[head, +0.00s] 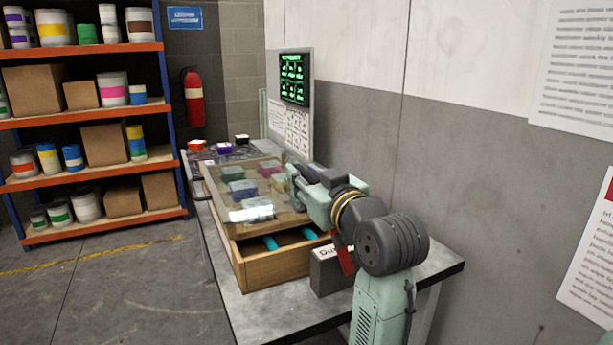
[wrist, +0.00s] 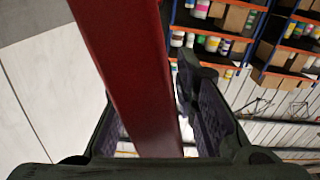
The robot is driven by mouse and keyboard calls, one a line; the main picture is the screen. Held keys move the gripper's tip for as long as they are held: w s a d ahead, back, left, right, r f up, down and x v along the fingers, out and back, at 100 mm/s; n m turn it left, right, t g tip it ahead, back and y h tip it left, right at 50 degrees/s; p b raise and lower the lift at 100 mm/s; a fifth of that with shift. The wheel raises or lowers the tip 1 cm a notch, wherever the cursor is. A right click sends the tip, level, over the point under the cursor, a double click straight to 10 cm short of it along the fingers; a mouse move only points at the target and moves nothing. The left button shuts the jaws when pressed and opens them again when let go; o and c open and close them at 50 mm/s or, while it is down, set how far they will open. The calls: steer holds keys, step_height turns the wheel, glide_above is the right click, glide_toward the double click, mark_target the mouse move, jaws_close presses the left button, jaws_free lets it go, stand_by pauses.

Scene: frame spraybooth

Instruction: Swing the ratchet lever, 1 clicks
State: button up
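A long red bar, which looks like the ratchet lever (wrist: 125,70), crosses the wrist view from the top and runs down between my gripper's fingers. My gripper (wrist: 160,122) is open around it; the bar lies nearer the left finger, with a gap to the right finger. I cannot tell whether the left finger touches it. In the head view my gripper (head: 298,190) is over the right side of the bench and partly hidden by my arm. A short red piece (head: 344,259) shows below my wrist, beside a dark labelled box (head: 328,272). The ratchet itself is not clearly visible.
A wooden case (head: 262,268) with a clear lid and coloured blocks stands on the bench (head: 262,310), left of the dark box. A display panel (head: 294,80) rises behind. A grey wall (head: 470,180) bounds the right. Shelves (head: 75,180) stand far left.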

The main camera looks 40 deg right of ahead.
jaws_close()
stand_by(0.5)
steer(key=s+d+r, duration=0.1)
steer(key=d, duration=0.5)
steer(key=shift+s+d, duration=0.3)
steer(key=shift+s, duration=0.05)
steer(key=shift+o, duration=1.8)
jaws_free()
